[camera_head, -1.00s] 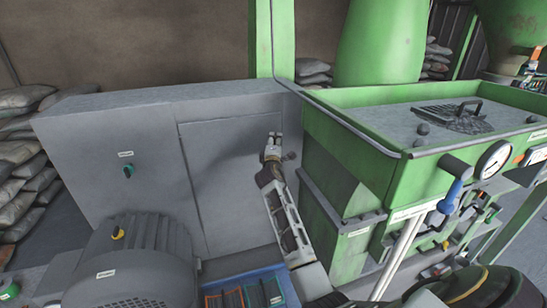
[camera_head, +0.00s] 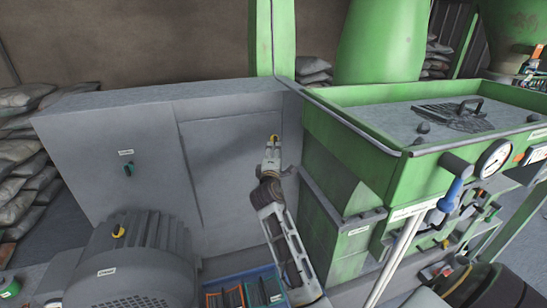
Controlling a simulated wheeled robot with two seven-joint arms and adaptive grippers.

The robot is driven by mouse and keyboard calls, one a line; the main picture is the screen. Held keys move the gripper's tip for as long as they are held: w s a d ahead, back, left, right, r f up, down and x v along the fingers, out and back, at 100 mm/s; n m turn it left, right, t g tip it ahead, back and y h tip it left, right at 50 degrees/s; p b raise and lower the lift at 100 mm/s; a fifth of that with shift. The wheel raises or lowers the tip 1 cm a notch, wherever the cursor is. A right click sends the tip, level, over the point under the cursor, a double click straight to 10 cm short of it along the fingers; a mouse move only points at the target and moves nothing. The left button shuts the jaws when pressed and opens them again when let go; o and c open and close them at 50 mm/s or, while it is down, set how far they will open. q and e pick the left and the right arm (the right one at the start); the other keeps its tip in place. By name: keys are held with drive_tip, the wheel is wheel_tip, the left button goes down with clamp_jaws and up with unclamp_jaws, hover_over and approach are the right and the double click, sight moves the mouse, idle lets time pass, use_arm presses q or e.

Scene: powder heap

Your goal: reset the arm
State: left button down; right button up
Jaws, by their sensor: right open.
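My right arm reaches up from the bottom middle of the head view. Its right gripper (camera_head: 272,147) is in front of the grey cabinet (camera_head: 235,160), left of the green machine (camera_head: 345,165). The gripper is small and points away from me. A small yellow patch shows at its tips; I cannot tell whether it is part of the fingers. The jaws are open, and no held object can be made out. My left gripper is not in view.
A grey motor (camera_head: 135,260) stands at the lower left, beside a blue tray (camera_head: 252,277) close to my arm. The green machine's top pan holds grey powder (camera_head: 385,112) and a dark handled grate (camera_head: 455,117). Stacked sacks (camera_head: 22,195) are at far left.

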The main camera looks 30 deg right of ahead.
drive_tip(key=shift+s+a, duration=0.2)
drive_tip(key=shift+m, duration=0.3)
idle(0.4)
